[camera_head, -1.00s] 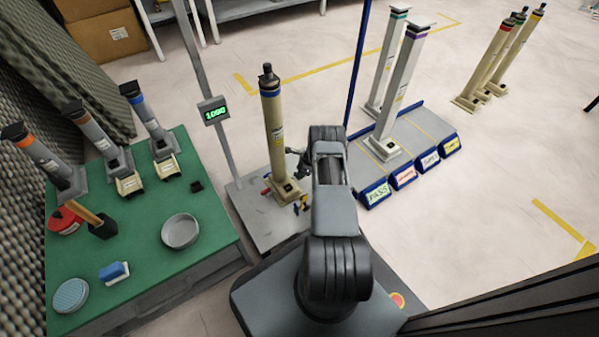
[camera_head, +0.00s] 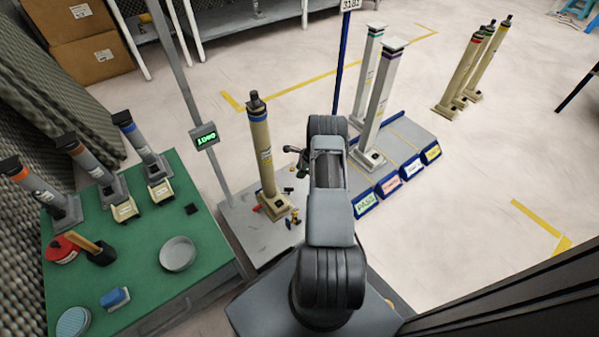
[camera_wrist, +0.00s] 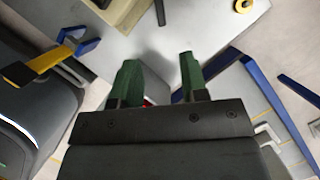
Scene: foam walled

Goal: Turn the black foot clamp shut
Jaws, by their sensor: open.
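A beige column with a black cap (camera_head: 260,145) stands upright on a grey base plate (camera_head: 236,222). Small clamps sit around its foot: a black one (camera_head: 289,190) at the right, a red one (camera_head: 257,209) at the left, and a yellow-and-blue one (camera_head: 293,218) in front. In the wrist view a thin black part (camera_wrist: 160,12), seemingly the black clamp, lies beside the beige foot (camera_wrist: 122,12), beyond the fingertips. The yellow-and-blue clamp (camera_wrist: 50,58) is at the left. My gripper (camera_wrist: 158,68) has green fingers spread apart with nothing held; it is apart from the black part.
A rack (camera_head: 405,150) with labelled bays and pale columns stands right of the plate. A post with a green display (camera_head: 204,136) rises behind the plate. A green-topped table (camera_head: 140,262) with several columns and dishes is at the left. Open floor lies at the right.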

